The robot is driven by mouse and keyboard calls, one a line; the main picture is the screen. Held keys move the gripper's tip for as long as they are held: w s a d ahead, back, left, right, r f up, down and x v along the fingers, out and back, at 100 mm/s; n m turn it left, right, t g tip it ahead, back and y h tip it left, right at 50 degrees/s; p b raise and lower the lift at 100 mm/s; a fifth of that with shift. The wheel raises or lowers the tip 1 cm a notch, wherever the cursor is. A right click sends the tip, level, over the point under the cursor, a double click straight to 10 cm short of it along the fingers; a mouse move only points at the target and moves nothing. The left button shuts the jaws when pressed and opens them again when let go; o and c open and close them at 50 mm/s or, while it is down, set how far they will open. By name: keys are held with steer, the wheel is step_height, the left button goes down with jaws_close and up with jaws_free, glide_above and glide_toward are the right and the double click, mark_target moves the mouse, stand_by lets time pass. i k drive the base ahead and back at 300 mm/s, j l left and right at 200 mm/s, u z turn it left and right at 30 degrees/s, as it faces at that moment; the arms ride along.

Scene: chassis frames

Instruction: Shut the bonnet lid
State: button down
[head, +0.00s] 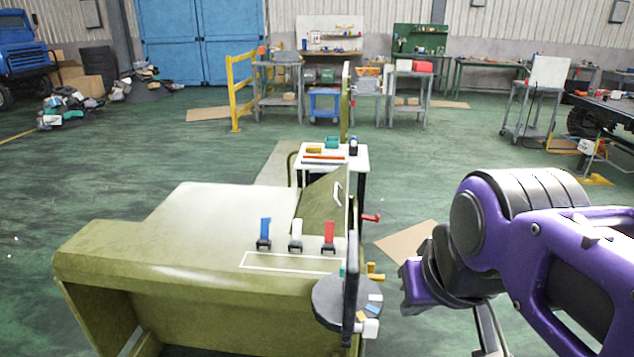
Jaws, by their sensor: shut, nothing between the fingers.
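The olive-green bonnet lid (320,208) appears as a steeply tilted panel with a small white handle (338,193), standing up from the right side of the olive-green body (200,220). It looks open. Its hinge line is partly hidden. My purple and grey arm reaches in from the right. The end of it, with my gripper (412,290), is to the right of the body and apart from the lid. My gripper is shut and empty. Its fingertips are hard to make out.
A white-topped table (354,160) with tools stands behind.

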mark_target(324, 199)
steer(key=l+u, duration=0.1)
steer(key=l, duration=0.3)
steer(key=k+l+u, duration=0.1)
steer(key=l, duration=0.35)
steer(key=l+u, duration=0.2)
steer(key=l, duration=0.6)
steer(key=i+l+u, duration=0.15)
steer(key=l, duration=0.25)
steer(key=i+l+u, duration=0.1)
steer(key=l, duration=0.35)
steer(key=i+l+u, duration=0.25)
steer(key=i+l, duration=0.35)
steer(key=l, duration=0.15)
